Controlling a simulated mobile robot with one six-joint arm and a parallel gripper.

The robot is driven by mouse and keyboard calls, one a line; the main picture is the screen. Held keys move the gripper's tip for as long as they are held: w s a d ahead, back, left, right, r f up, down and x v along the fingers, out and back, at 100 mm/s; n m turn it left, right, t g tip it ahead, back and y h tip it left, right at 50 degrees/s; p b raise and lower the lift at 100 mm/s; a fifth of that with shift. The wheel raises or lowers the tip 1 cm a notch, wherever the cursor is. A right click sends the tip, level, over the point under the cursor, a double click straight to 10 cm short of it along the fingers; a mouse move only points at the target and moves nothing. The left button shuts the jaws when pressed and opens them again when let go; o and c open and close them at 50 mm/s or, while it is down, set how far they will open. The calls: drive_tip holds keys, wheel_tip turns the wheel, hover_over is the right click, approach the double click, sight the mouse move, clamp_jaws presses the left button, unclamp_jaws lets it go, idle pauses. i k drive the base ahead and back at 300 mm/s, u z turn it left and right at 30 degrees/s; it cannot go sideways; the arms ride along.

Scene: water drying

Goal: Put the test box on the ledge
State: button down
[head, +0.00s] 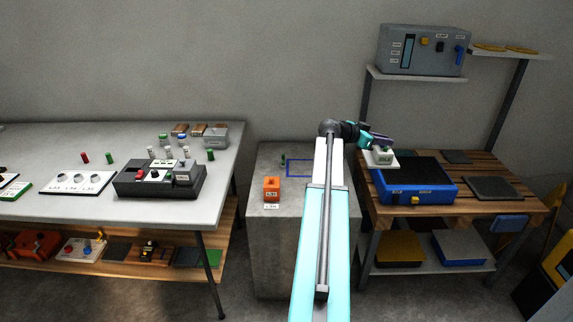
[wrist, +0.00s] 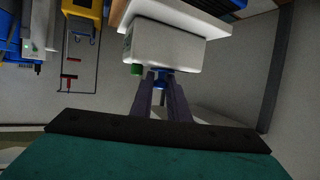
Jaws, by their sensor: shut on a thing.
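A white box (head: 383,157) with a green label, which I take to be the test box, is at my gripper (head: 380,143). In the wrist view the two dark fingers (wrist: 161,88) close on a blue knob on the white box (wrist: 165,46), beside a green knob. In the head view the box is at the left edge of the wooden bench, beside a blue device; I cannot tell whether it touches the bench. A grey concrete block, perhaps the ledge (head: 265,230), stands left of my arm. A blue outline marks its top, partly hidden by my arm.
An orange box (head: 271,187) stands on the concrete block's front left, with a small green peg behind. The blue device (head: 415,182) fills much of the wooden bench (head: 530,198). A grey instrument (head: 422,50) sits on the shelf above. A cluttered white table (head: 215,155) is at left.

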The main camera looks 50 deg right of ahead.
sight(302, 167)
drive_tip(key=z, duration=0.05)
drive_tip(key=i, duration=1.2)
